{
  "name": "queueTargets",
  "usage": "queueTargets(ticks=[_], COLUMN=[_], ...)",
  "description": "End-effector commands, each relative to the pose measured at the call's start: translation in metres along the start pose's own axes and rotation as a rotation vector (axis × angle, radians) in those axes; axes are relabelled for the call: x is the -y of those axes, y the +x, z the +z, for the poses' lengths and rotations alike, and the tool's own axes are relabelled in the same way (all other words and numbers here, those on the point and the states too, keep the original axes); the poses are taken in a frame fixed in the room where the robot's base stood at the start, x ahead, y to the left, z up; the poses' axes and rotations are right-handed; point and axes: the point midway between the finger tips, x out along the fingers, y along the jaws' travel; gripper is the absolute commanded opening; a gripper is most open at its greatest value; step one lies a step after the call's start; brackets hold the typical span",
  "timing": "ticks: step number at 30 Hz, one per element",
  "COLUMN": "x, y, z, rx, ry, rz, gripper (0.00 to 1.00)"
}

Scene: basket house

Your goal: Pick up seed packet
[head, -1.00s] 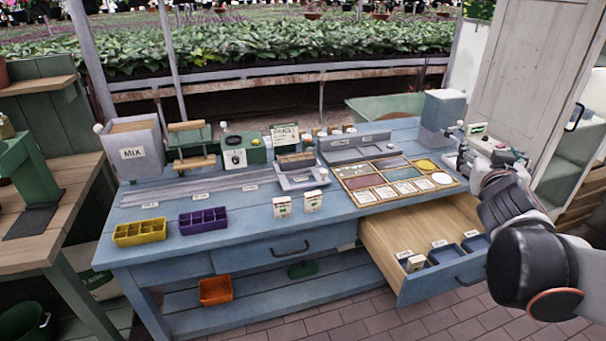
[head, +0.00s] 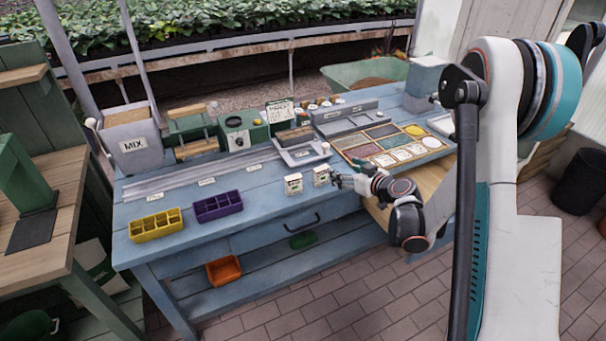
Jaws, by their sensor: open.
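Two small white seed packets stand upright near the front edge of the blue bench: a left one (head: 293,185) and a right one (head: 321,176). My gripper (head: 336,181) is just to the right of the right packet, low over the bench's front edge, with its fingers pointing left toward it. It is open and empty. The fingertips are small in this view, and I cannot tell whether they touch the packet.
A yellow tray (head: 156,226) and a purple tray (head: 217,207) sit at the bench's left front. A grey tray (head: 303,154) stands behind the packets. A sectioned seed board (head: 352,153) lies at the right. Bare bench top lies left of the packets.

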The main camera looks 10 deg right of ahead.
Motion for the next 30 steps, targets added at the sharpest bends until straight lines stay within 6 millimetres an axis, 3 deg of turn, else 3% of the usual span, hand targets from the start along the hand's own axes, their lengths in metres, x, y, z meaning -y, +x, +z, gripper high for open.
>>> queueTargets(ticks=[3,6,18,30], x=[0.0,0.001,0.002,-0.001], y=[0.003,0.01,0.078,0.106], z=[0.02,0.026,0.03,0.033], rx=[0.042,0.053,0.051,0.05], ry=[0.01,0.013,0.012,0.012], rz=[-0.015,-0.019,-0.019,-0.018], gripper=[0.72,0.72,0.72,0.72])
